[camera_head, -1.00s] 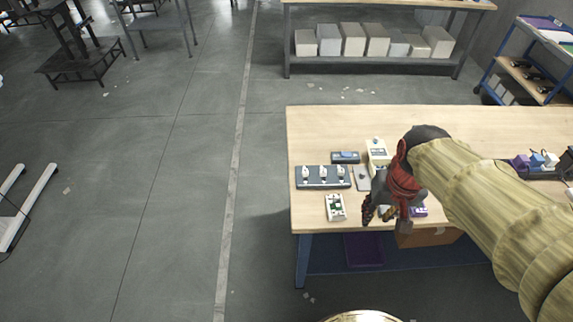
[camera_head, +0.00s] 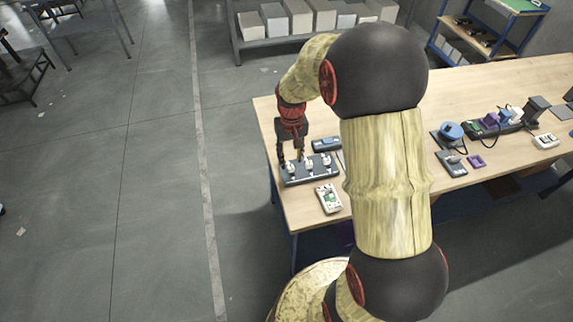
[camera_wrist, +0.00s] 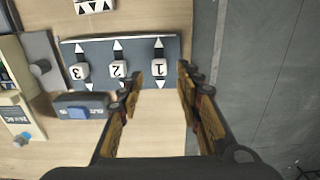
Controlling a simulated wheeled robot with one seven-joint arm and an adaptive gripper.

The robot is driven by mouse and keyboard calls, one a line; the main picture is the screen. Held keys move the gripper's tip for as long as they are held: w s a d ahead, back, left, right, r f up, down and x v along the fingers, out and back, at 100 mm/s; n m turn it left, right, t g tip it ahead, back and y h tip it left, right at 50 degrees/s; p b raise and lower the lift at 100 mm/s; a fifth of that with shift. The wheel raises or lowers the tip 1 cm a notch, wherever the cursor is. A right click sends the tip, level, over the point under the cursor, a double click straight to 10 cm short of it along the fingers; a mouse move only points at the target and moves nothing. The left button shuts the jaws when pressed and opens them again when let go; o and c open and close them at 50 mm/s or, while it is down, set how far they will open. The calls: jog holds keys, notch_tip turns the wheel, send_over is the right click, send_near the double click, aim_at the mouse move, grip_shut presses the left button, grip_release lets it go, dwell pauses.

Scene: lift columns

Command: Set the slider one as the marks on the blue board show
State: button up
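A dark blue-grey board (camera_wrist: 135,49) carries three white slider knobs numbered 1, 2 and 3, with white triangles at the slot ends. The board lies on the table in the head view (camera_head: 305,179). Slider one (camera_wrist: 158,68) is the rightmost knob in the wrist view and the leftmost in the head view (camera_head: 291,168). It sits between its two triangles. My gripper (camera_wrist: 159,80) is open, its fingertips on either side of slider one with visible gaps. In the head view my gripper (camera_head: 291,159) points down at that knob; its exact height is unclear.
A dark box with a blue button (camera_wrist: 79,106) lies beside the board. A white device (camera_head: 328,198) lies in front of it. My arm hides part of the table (camera_head: 460,95). The table edge and floor are close by slider one's side.

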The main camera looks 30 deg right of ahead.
aim_at(291, 167)
jog(key=shift+s+f+b, duration=0.1)
jog(key=shift+f+b, duration=0.25)
jog(key=shift+f, duration=1.8)
grip_shut()
